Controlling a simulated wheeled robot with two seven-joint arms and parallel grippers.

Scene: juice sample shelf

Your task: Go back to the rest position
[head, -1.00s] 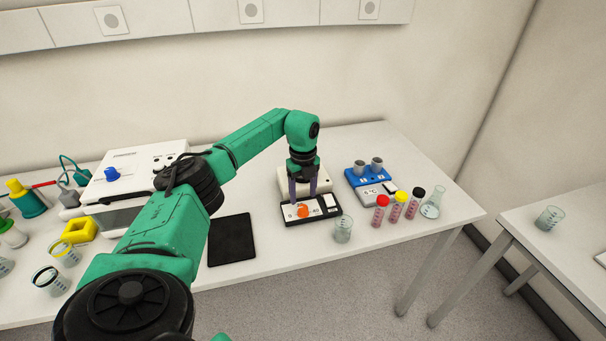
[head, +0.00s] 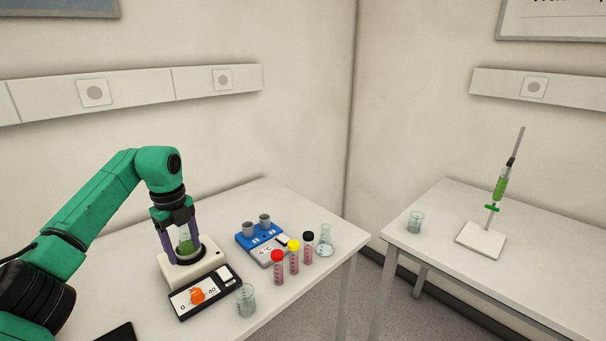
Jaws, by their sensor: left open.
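My left gripper (head: 185,250) points straight down over the white device (head: 160,271) with a black front panel and an orange knob. Its two fingers are apart, one on each side of a small glass vessel with green content (head: 186,245) that stands on the device. I cannot tell whether the fingers touch the glass. My left arm (head: 100,205) reaches in from the left, with its wrist above the device. My right gripper is not in view.
Near the device are an empty beaker (head: 245,300), a blue unit (head: 252,236), tubes with red (head: 277,268), yellow (head: 294,260) and black (head: 308,246) caps, and a flask (head: 325,243). The right table (head: 440,235) holds a beaker (head: 416,222) and a burette stand (head: 483,240).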

